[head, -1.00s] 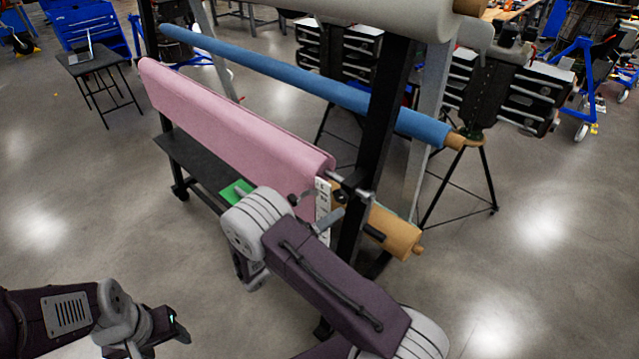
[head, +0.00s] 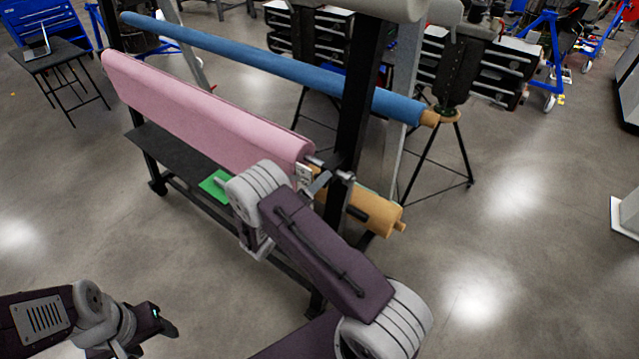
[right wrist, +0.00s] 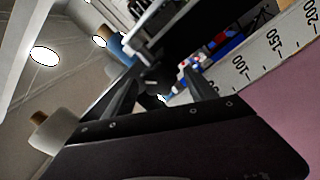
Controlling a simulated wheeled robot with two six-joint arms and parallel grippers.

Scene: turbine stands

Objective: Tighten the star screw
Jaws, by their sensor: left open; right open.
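In the right wrist view a small dark knob (right wrist: 154,76), probably the star screw, shows near the gap between the fingertips of my right gripper (right wrist: 161,82). The fingers are apart; I cannot tell whether they touch the knob. In the head view my right forearm crosses the near end of the rack, and the right gripper and screw are hidden or too small to make out. The white ruler strip (right wrist: 265,62) runs beside the pink roll (right wrist: 285,130). My left gripper (head: 165,322) is open and empty at lower left, away from the rack.
The rack's black upright (head: 360,100) stands near my right arm. The pink roll (head: 200,110), blue roll (head: 270,70) and tan roll (head: 365,212) are close by. A green sheet (head: 213,186) lies on the lower shelf (head: 165,145).

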